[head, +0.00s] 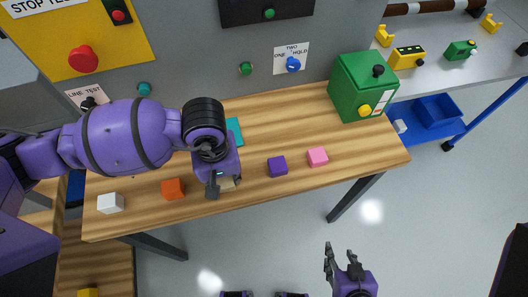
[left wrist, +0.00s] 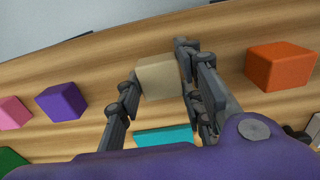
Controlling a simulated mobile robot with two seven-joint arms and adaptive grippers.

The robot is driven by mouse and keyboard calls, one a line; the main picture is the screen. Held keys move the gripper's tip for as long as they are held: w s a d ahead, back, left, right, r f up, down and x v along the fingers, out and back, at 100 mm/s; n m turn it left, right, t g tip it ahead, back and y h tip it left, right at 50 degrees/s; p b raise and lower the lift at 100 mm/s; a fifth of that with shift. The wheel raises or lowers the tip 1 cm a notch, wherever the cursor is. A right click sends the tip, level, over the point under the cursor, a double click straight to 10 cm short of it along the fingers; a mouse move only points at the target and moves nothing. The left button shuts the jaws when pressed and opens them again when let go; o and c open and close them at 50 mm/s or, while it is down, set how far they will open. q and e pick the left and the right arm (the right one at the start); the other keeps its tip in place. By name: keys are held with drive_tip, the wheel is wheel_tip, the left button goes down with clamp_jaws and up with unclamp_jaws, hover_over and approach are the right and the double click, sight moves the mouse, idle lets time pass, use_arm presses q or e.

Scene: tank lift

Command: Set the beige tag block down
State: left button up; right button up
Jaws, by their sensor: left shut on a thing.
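The beige tag block (head: 229,184) is near the front edge of the wooden table (head: 330,183), mostly hidden by my left gripper (head: 221,187) in the head view. In the left wrist view the beige block (left wrist: 160,77) sits between the two fingers of my left gripper (left wrist: 157,80), which is shut on it. I cannot tell whether its underside touches the wood. My right gripper (head: 341,257) is empty and open, low in the head view, off the table's front side.
An orange block (head: 173,188) and white block (head: 110,203) lie left of the beige one. A purple block (head: 277,166) and pink block (head: 317,157) lie right. A teal piece (head: 235,131) lies behind. A green box (head: 363,88) stands at the back right.

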sight(224, 180)
use_arm(q)
drive_tip(key=o, duration=1.2)
drive_tip(key=shift+c, duration=0.2)
wheel_tip(224, 180, up, 12)
drive_tip(key=shift+r, duration=0.15)
